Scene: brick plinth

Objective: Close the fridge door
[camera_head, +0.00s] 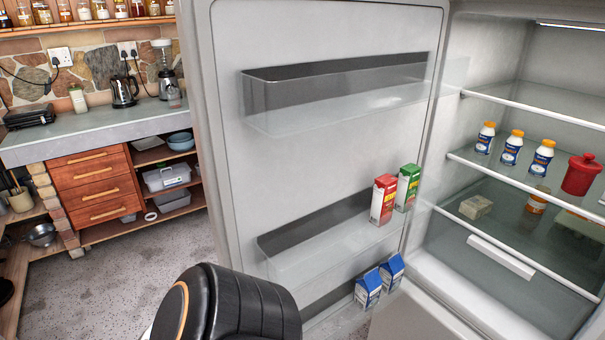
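The fridge door (330,45) stands wide open in the middle of the head view, its inner side facing me. It is hinged near the fridge body (488,45), which is open at the right. The door's clear shelves hold a red carton (383,200), a green carton (407,188) and two blue-and-white cartons (368,289). A black rounded part of my arm shows at the bottom, in front of the door's lower left part. I cannot tell whether it touches the door. Neither gripper's fingers are in view.
Inside the fridge, several white bottles (511,148) and a red jar (581,175) stand on a glass shelf (500,168). A counter (90,132) with wooden drawers (97,187) stands at the back left. The speckled floor (150,265) left of the door is clear.

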